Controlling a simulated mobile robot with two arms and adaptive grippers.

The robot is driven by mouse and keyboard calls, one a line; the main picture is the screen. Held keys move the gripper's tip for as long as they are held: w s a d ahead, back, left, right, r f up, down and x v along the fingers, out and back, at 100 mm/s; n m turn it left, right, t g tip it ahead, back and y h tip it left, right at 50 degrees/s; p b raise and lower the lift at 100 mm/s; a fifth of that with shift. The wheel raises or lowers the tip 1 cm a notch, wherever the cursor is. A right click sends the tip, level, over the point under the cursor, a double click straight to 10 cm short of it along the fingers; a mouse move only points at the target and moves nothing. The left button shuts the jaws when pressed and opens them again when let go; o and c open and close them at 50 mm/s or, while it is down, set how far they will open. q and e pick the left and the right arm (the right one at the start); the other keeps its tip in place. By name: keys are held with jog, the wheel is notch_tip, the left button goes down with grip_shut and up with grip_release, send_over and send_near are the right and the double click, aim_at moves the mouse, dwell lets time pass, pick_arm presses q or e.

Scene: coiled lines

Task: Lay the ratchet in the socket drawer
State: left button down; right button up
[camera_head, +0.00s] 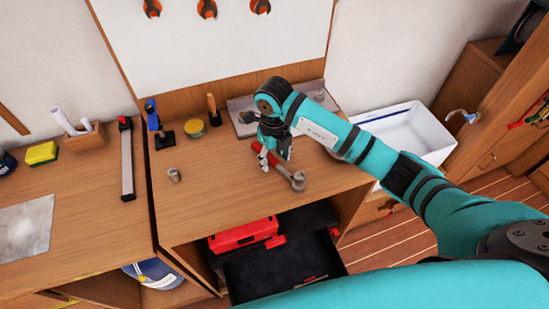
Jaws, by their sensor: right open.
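The ratchet (297,181), with a red handle and a round grey head, lies slanting on the wooden workbench (215,207). My right gripper (270,162) is open, pointing down over its handle. The fingers hide part of the handle, and I cannot tell whether they touch it. The socket drawer (275,277) is pulled out below the bench front, with a dark inside. A red case (243,235) sits at its back left. My left gripper is not in view.
A small metal cup (174,175) stands on the left of the bench. A blue-handled tool (153,117), a yellow tin (194,128) and a grey tray (240,117) are along the back. The bench front is clear.

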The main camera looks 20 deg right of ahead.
jog(key=shift+f, duration=0.35)
grip_shut()
jog(key=shift+r, duration=0.1)
jog(key=shift+r, duration=0.1)
